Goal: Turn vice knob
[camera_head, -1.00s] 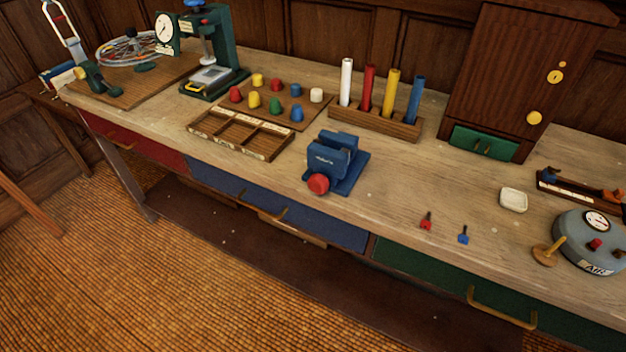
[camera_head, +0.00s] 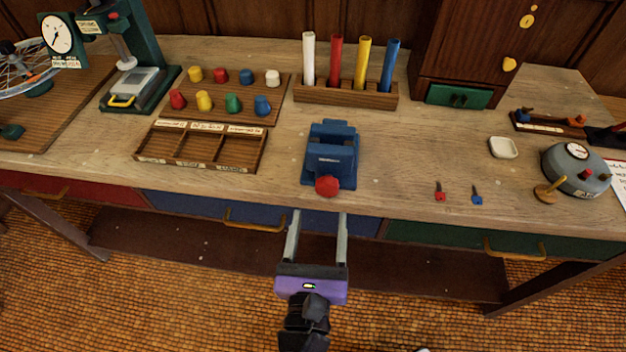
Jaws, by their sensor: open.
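The blue vice (camera_head: 331,152) stands on the workbench near its front edge, in the middle of the head view. Its red knob (camera_head: 327,186) faces me at the front of the vice, just at the bench edge. My gripper (camera_head: 319,214) is open and empty, with its two grey fingers pointing toward the knob. The fingertips lie just below the knob in the picture, one to each side. They appear apart from it; the exact gap in depth is hard to tell.
A compartment tray (camera_head: 203,146) stands left of the vice, and a rack of coloured tubes (camera_head: 345,94) behind it. A red key (camera_head: 440,191) and a blue key (camera_head: 477,195) lie to the right. Drawer handles (camera_head: 255,219) stick out below the bench top.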

